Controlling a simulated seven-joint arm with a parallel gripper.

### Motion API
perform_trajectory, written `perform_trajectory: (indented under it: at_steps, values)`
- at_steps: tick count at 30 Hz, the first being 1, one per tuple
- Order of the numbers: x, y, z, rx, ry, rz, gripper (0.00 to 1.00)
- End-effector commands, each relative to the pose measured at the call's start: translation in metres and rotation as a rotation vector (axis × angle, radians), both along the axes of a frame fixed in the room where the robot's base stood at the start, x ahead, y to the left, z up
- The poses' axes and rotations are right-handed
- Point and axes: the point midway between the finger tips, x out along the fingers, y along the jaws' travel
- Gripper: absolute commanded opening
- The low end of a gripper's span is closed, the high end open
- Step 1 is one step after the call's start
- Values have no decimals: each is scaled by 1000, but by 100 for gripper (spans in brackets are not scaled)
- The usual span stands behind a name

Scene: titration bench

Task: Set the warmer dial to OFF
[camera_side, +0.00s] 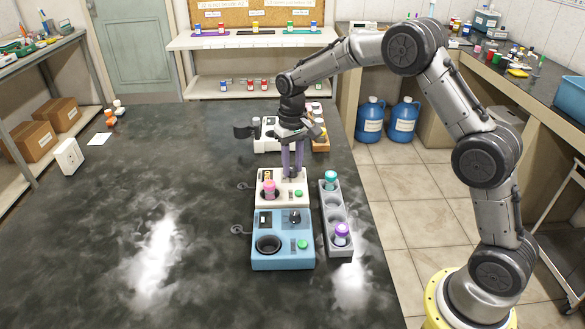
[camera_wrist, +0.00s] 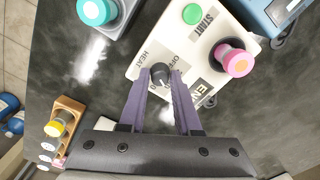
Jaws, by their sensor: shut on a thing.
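The white warmer (camera_side: 291,203) stands behind a blue device on the dark bench. In the wrist view, its white top (camera_wrist: 205,50) carries a green START button (camera_wrist: 193,14), a small dark dial (camera_wrist: 160,72) and labels including HEAT and OFF. My gripper (camera_wrist: 161,78) points down over the warmer, its two purple fingers on either side of the dial and shut on it. My gripper also shows in the side view (camera_side: 292,174), where its fingers hide the dial. I cannot clearly read which label the dial's pointer faces.
A pink-capped vial (camera_wrist: 236,61) stands in the warmer, close to my fingers. The blue device (camera_side: 265,222) with its own dial (camera_side: 295,216) is in front. A grey rack (camera_side: 345,248) with teal-capped (camera_side: 330,178) and purple-capped (camera_side: 341,232) vials is at the right. The bench's left is mostly clear.

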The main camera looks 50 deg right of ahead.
Motion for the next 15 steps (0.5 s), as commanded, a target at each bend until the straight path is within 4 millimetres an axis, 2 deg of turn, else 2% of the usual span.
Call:
perform_trajectory:
  at_steps: [5, 15]
  values:
    - [0, 0, 0, 0, 0, 111, 1]
    - [0, 0, 0, 0, -1, 541, 1]
